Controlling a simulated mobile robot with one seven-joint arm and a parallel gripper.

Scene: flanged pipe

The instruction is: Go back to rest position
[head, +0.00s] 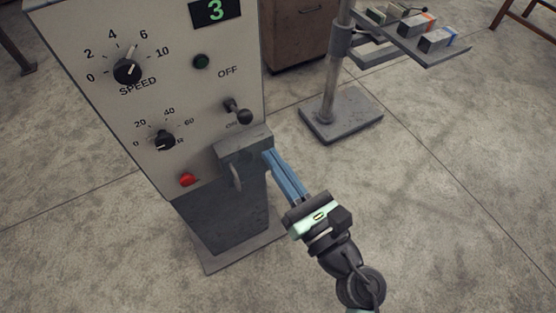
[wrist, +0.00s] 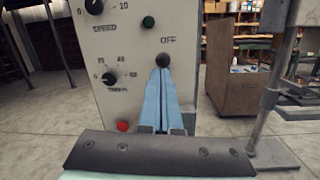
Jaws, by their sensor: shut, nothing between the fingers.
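My gripper (head: 270,155) has long blue fingers that are shut together with nothing between them. In the head view it reaches up and left from the lower right, its tips beside the grey block (head: 244,146) at the panel's lower right corner. In the wrist view the fingers (wrist: 160,72) point at the panel, and their tips appear just below the dark ball of the ON/OFF lever (wrist: 163,60). The lever (head: 243,115) tilts down toward ON in the head view. I cannot tell whether the tips touch anything.
The control panel (head: 100,95) carries a SPEED knob (head: 127,71), a lower knob (head: 164,140), a green button (head: 201,62), a red button (head: 187,180) and a display (head: 214,12) reading 3. A stand (head: 340,112) with a tray of small boxes is behind right. Floor at right is clear.

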